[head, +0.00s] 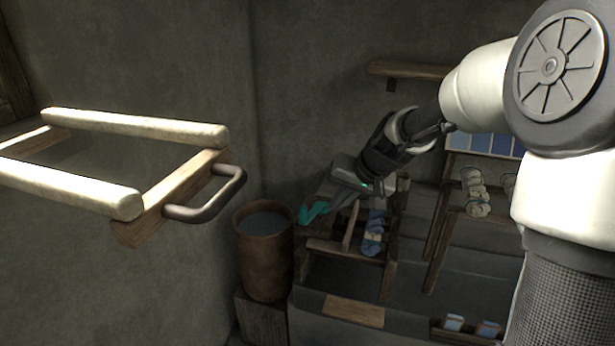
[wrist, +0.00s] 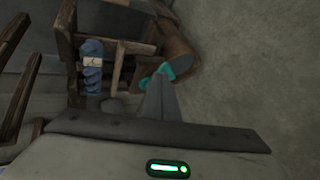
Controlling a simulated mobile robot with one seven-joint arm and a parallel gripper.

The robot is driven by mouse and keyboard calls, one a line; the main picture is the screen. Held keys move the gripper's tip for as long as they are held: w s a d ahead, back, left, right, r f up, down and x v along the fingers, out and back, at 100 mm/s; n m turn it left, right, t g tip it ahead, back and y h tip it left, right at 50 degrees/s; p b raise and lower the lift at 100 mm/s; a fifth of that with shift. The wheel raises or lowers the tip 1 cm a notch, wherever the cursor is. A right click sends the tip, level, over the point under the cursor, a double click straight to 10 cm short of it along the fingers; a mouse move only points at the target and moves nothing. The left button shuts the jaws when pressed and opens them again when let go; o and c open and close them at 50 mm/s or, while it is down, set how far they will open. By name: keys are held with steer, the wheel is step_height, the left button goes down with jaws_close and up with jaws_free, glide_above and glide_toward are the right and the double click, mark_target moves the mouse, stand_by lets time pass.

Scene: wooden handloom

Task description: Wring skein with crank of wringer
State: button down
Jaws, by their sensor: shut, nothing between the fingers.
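My gripper (head: 313,213) is shut and empty, its teal fingertips together at the left side of the wooden wringer (head: 391,262). In the wrist view the fingertips (wrist: 167,71) are in front of the tub's near edge, to the right of the wringer frame. The blue skein (head: 374,233) hangs twisted in the wringer and carries a pale tag in the wrist view (wrist: 92,66). A pale wooden bar (wrist: 118,66), which looks like the crank, stands between skein and fingertips. My gripper appears apart from it. My arm hides part of the wringer's top in the head view.
A brown tub (head: 265,262) of dark liquid stands left of the wringer. A wooden frame with a grey handle (head: 208,200) juts in at left. A shelf (head: 408,70) is on the wall. A rack with pale skeins (head: 475,192) stands to the right.

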steer(key=w+a+f+b, duration=0.2)
steer(key=w+a+f, duration=0.2)
steer(key=w+f, duration=0.6)
steer(key=shift+w+a+f+m+t, duration=0.3)
steer(key=shift+m+t, duration=0.1)
steer(key=shift+a, duration=0.15)
